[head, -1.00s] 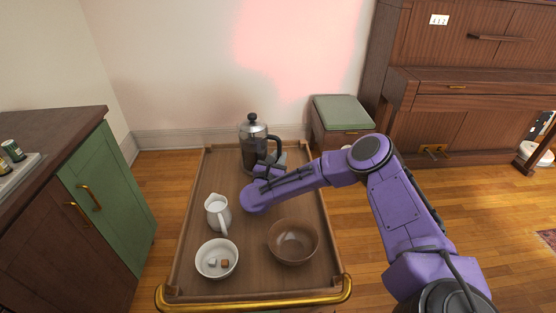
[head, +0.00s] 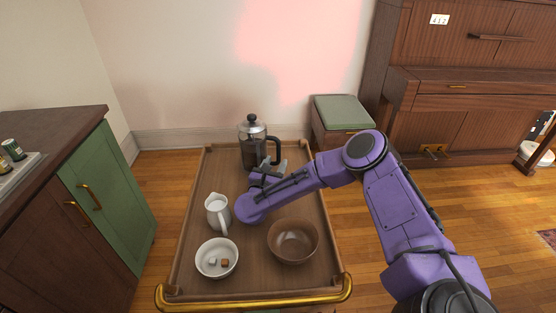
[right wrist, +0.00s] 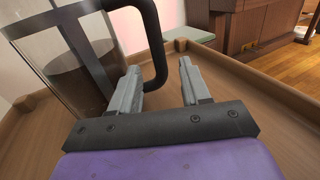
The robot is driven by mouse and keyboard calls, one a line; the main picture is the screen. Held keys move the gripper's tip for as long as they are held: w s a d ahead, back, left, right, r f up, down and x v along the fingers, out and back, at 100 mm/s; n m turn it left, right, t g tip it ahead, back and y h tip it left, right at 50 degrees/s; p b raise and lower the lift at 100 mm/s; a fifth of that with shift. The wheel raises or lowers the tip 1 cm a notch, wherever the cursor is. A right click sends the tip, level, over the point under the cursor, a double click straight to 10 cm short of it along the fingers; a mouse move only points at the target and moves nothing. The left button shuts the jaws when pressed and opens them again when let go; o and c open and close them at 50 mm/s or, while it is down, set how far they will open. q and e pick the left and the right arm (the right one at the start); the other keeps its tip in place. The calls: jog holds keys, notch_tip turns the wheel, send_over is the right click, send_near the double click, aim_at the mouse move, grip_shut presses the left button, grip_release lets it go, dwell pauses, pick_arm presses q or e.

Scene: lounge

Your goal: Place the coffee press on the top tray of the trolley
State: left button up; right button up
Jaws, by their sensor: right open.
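The coffee press (head: 253,146), glass with a dark frame, black handle and dark coffee inside, stands upright at the far end of the trolley's wooden top tray (head: 190,250). In the right wrist view the coffee press (right wrist: 75,60) fills the left side, its handle just beyond the left finger. My right gripper (head: 277,165) is open and empty, just in front and to the right of the press. In the right wrist view both fingers of the right gripper (right wrist: 158,85) are apart with nothing between them. My left gripper is not in view.
On the tray nearer me stand a white jug (head: 218,212), a white bowl (head: 217,259) with small cubes and a brown bowl (head: 293,241). A green cabinet (head: 110,190) is at left, a green-topped stool (head: 342,112) behind right. The tray has a raised rim.

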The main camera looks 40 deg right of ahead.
jog(key=v, duration=0.4)
jog(key=shift+r, duration=0.1)
